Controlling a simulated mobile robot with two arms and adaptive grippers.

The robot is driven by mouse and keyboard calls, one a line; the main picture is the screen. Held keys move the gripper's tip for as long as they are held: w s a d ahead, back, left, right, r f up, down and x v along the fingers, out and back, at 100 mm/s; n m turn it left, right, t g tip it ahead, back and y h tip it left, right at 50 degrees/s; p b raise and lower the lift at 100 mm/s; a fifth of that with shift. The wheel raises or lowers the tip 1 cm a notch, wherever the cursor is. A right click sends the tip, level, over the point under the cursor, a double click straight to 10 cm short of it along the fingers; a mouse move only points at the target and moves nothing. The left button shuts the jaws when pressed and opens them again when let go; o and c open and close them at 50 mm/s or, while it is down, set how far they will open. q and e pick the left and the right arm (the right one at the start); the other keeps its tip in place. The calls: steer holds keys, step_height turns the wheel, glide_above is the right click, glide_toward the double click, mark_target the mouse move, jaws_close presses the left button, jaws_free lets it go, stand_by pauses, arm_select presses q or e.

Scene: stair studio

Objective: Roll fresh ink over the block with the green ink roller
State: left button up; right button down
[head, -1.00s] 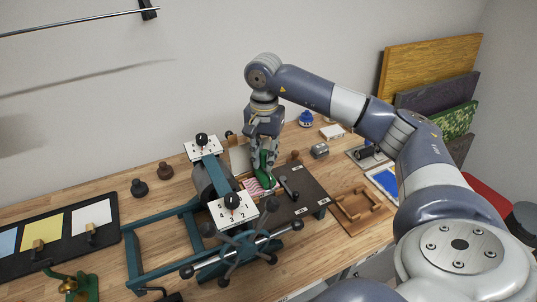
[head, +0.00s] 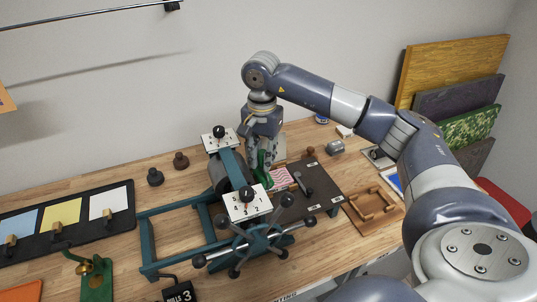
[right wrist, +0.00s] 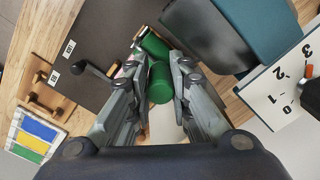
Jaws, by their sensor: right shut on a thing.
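The green ink roller (right wrist: 160,82) is held between the fingers of my right gripper (right wrist: 153,95), which is shut on its green handle. In the head view the roller (head: 264,170) hangs from my right gripper (head: 263,158) close beside the press drum. The block (head: 281,179), pink and white striped, lies on the dark press bed just right of the roller. Whether the roller touches the block I cannot tell. In the right wrist view the block is not clearly visible. My left gripper is not in view.
The teal press (head: 147,245) with a spoked wheel (head: 255,242) and numbered plates (head: 247,204) stands close around my right gripper. A crank handle (head: 302,184) lies right of the block. A wooden frame (head: 374,208) is farther right. A black tray (head: 120,222) with coloured sheets lies left.

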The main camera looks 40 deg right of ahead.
steer(key=shift+a, duration=0.2)
steer(key=shift+s+d+b, duration=0.2)
steer(key=shift+d+b, duration=0.05)
steer(key=shift+d, duration=0.65)
steer(key=shift+s+d+b, duration=0.2)
steer(key=shift+d, duration=0.75)
steer(key=shift+s+d+b, duration=0.2)
steer(key=shift+d+b, duration=0.05)
steer(key=shift+d, duration=0.65)
steer(key=shift+s+d, duration=0.2)
steer(key=shift+d, duration=0.4)
steer(key=shift+s+d, duration=0.15)
steer(key=shift+d, duration=0.45)
step_height(320, 180, up, 7)
steer(key=p, duration=0.5)
